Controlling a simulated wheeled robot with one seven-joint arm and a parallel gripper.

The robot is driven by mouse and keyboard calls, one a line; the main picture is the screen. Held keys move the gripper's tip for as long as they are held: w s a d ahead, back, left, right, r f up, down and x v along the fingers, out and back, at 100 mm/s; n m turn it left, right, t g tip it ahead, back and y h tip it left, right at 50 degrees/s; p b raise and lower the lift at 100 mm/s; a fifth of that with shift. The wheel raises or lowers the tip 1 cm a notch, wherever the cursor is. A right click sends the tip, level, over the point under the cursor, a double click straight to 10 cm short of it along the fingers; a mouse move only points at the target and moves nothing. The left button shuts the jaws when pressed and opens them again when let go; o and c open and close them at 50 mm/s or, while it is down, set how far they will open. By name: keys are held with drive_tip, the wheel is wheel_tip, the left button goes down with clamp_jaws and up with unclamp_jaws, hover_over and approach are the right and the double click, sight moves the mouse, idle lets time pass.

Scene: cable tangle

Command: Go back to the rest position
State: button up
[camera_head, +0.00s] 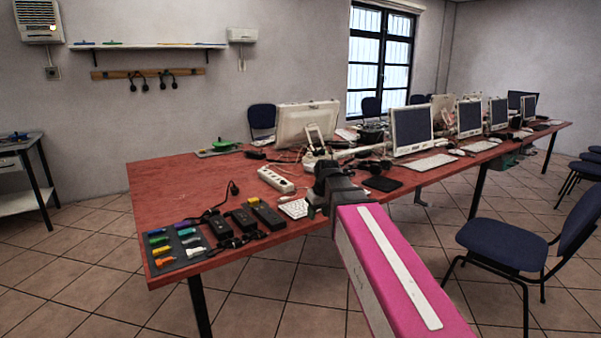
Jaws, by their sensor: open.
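My arm, with a magenta link bearing a white strip, reaches from the bottom right up over the front edge of the red table (165,195). At its far end is my black gripper (326,176), above the table's middle front. It is open, and I see nothing held in it. Its fingertips are small and hard to make out against the clutter behind. A white power strip (276,179) lies on the table to its left. Black power adapters (267,214) with tangled black cables lie nearer the front edge.
A dark mat (163,262) with several coloured clips lies at the table's front left corner. Monitors (411,130), keyboards and cables crowd the table behind and right of my gripper. A blue chair (520,243) stands at the right. The table's left part is mostly clear.

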drive_tip(key=s+d+f+m, duration=0.1)
drive_tip(key=s+d+f, duration=0.3)
drive_tip(key=f, duration=0.4)
drive_tip(key=s+d+f+m+g+h, duration=0.1)
drive_tip(key=s+d+f, duration=0.3)
drive_tip(key=f, duration=0.4)
drive_tip(key=s+d+f+m+g, duration=0.1)
drive_tip(key=s+d+f+m, duration=0.2)
drive_tip(key=s+f, duration=0.3)
wheel_tip(320, 180, down, 3)
drive_tip(key=shift+s+d+r, duration=0.15)
drive_tip(key=shift+d, duration=0.7)
